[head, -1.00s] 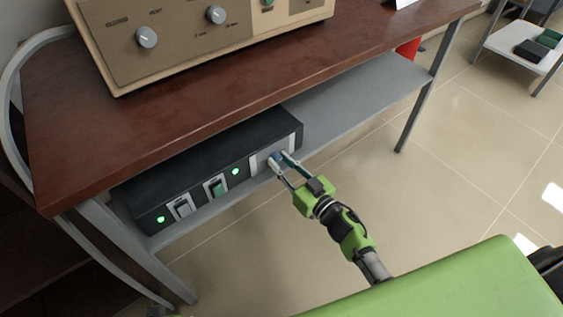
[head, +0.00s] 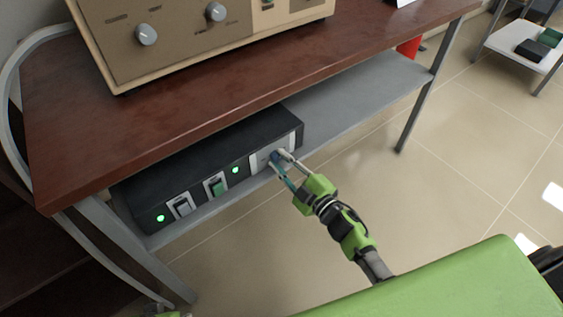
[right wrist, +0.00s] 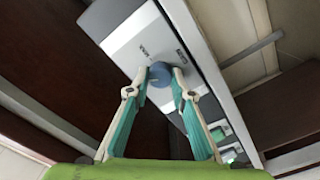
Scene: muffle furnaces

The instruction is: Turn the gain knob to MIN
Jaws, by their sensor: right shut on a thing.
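The gain knob is a small blue round knob (right wrist: 160,70) on a light panel (right wrist: 145,38) with small lettering, which is too blurred to read. In the head view this panel sits at the right end of the front of a dark box (head: 215,158) on the lower shelf. My right gripper (head: 277,159) reaches the knob from the front. In the right wrist view its two fingers (right wrist: 160,78) are shut on the knob, one on each side. A green-and-grey piece of mine, possibly the left gripper (head: 168,314), barely shows at the bottom edge.
The box front also has rocker switches (head: 216,187) and green lights (head: 235,170). A brown tabletop (head: 200,105) overhangs the box and carries a beige instrument (head: 185,45) with grey knobs. The grey shelf (head: 360,100) is clear to the right. Open tiled floor lies to the right.

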